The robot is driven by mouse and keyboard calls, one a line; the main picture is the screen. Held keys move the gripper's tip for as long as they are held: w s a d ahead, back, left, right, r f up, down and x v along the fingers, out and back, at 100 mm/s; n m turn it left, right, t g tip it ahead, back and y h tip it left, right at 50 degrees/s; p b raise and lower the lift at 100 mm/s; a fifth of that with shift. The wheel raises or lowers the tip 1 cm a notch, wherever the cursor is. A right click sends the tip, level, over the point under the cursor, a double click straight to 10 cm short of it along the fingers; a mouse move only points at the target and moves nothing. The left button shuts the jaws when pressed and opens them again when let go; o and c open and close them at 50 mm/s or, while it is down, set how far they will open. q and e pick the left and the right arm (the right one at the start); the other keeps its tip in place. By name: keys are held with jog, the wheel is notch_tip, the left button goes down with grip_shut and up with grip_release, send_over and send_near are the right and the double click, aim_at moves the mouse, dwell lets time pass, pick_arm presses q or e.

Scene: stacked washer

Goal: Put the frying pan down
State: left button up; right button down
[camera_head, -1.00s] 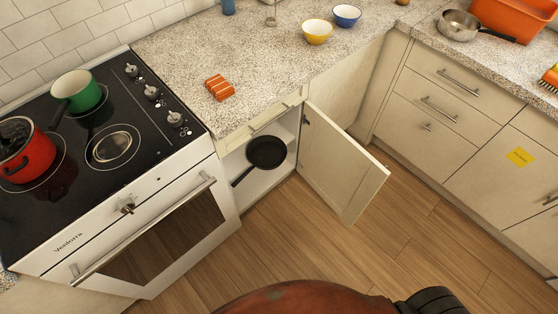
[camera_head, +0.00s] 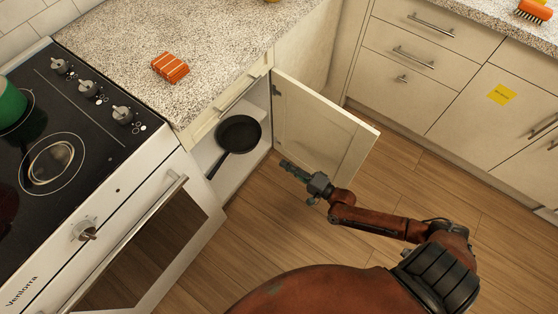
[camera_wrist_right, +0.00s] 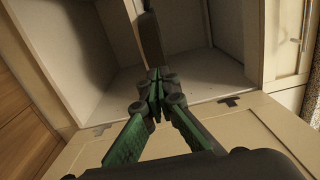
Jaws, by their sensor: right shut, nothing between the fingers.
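The black frying pan (camera_head: 239,134) lies inside the open lower cabinet (camera_head: 201,154) beside the oven, its handle pointing to the lower left. My right gripper (camera_head: 284,163) is shut and empty. It is in front of the open cabinet door, to the right of the pan and apart from it. In the right wrist view the closed fingers (camera_wrist_right: 156,80) point toward the cabinet interior. A dark elongated shape, seemingly the pan's handle (camera_wrist_right: 151,40), shows just beyond the fingertips there. My left gripper is not in view.
The cabinet door (camera_head: 325,130) stands open to the right of the cabinet. The stove (camera_head: 60,170) is at the left, with a green pot (camera_head: 10,105) partly in view. An orange striped item (camera_head: 170,67) lies on the counter. Wooden floor in front is clear.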

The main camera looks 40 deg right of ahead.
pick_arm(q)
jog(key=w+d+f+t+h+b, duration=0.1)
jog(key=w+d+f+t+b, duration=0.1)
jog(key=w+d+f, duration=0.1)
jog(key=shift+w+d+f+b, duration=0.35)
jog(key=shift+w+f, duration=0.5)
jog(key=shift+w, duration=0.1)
pick_arm(e)
jog(key=x, duration=1.2)
jog(key=shift+w+f, duration=0.1)
jog(key=shift+w, duration=0.05)
